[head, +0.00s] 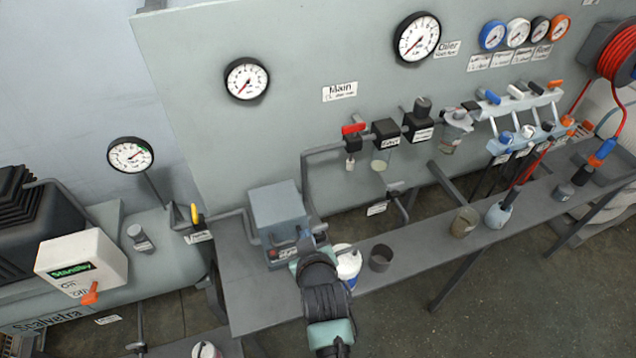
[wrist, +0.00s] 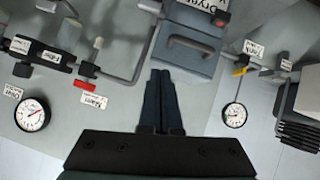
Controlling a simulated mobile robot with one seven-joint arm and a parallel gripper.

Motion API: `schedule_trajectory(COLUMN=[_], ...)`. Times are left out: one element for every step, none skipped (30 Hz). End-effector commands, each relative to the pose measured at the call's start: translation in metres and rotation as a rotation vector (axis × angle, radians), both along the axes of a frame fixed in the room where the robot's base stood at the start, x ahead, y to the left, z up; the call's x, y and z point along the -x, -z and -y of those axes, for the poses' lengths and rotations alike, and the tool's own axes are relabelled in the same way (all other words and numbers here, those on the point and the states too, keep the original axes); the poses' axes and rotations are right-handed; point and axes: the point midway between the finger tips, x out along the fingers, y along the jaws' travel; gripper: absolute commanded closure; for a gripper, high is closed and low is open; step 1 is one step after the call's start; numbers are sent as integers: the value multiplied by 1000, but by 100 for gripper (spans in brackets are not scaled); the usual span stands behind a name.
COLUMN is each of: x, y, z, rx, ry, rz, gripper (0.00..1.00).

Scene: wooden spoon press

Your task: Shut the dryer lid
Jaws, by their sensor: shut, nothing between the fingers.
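The dryer (head: 278,222) is a grey-blue box on the bench, with a label and a small red part low on its front. In the wrist view, the dryer (wrist: 186,55) shows a flat panel with a bar handle, and its label and red button lie at the top edge. I cannot tell surely how far the lid stands open. My gripper (wrist: 160,72) is shut and empty, its fingertips close to the panel's lower left edge in the wrist view. Contact is not clear. In the head view, my arm hides the fingers and the dryer's right front corner.
A pipe (head: 304,175) rises behind the dryer to a red-handled valve (head: 353,129). A yellow-handled valve (head: 195,214) is to the left.

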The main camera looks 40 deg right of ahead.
Motion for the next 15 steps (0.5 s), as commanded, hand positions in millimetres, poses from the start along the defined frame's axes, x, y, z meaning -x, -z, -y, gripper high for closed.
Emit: schedule_trajectory(x=[7,11,17,20,25,29,34,37,42,45,48,52,54,56,59], y=[-3,-6,-9,-13,-15,-19,-22,-24,-27,-30,-32,-35,-37,-38,-40], z=[-3,-4,-5,-6,-7,-9,-10,-11,-12,-13,-14,-15,-16,-16,-17], rx=[1,1,2,2,2,2,2,2,2,2,2,1,1,1,0], ry=[-1,-1,-1,-2,-2,-2,-2,-1,-2,-2,-1,-1,-1,-1,-2], rz=[1,2,0,1,1,1,1,0,1,1,0,1,2,2,1], gripper=[100,100,100,100,100,100,100,100,100,100,100,100,100,100,100])
